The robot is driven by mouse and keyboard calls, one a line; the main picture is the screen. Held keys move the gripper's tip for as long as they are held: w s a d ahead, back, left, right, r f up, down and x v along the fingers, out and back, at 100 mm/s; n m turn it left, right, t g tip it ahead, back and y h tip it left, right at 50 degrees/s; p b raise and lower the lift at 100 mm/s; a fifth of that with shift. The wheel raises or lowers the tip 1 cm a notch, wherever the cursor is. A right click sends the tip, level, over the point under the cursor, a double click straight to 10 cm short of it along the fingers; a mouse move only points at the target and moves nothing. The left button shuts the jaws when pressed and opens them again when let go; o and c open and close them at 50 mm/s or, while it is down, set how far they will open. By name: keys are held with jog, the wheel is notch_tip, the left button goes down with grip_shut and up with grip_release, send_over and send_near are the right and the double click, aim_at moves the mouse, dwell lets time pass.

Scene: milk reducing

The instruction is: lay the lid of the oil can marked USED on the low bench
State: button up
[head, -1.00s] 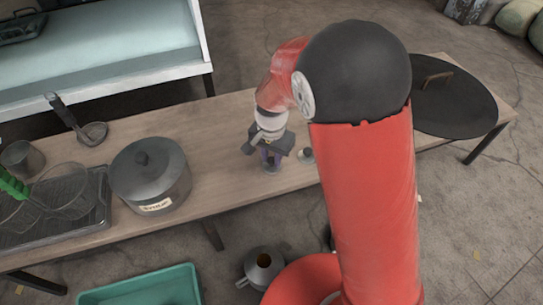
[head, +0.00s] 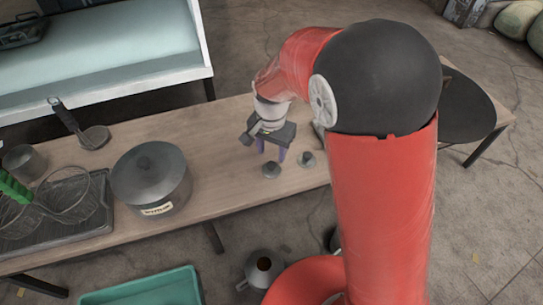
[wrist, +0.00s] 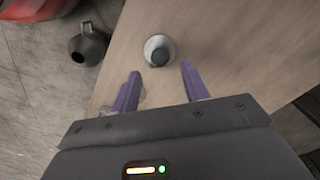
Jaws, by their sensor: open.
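Two small grey lids with knobs lie on the wooden low bench (head: 230,185): a near-left lid (head: 271,170) and a right lid (head: 307,159). My gripper (head: 273,153) is open and empty, just above and behind the near-left lid. In the wrist view, one lid (wrist: 158,50) shows beyond the gap between the purple fingertips (wrist: 160,70); another round piece is partly hidden behind the left finger.
A lidded grey pot (head: 151,182) with a label I cannot read clearly stands on the bench, left of my gripper. A teal crate (head: 150,287) is on the floor.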

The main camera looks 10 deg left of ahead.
aim_at(272, 165)
notch_tip(272, 165, up, 7)
jog(key=p, duration=0.1)
jog(key=shift+d+r, duration=0.1)
jog(key=s+d+r+n+t+y, duration=0.1)
jog(key=s+d+r+t, duration=0.1)
jog(key=s+d+r, duration=0.45)
jog(key=s+d+r+n+t, duration=0.1)
jog(key=s+d+r, duration=0.25)
jog(key=d, duration=0.65)
jog(key=s+d+r+n+t+h, duration=0.1)
jog(key=s+d+t, duration=0.1)
jog(key=s+d, duration=0.3)
jog(key=shift+s+r+n+t, duration=0.2)
jog(key=shift+s+n+t, duration=0.15)
jog(key=shift+s, duration=0.85)
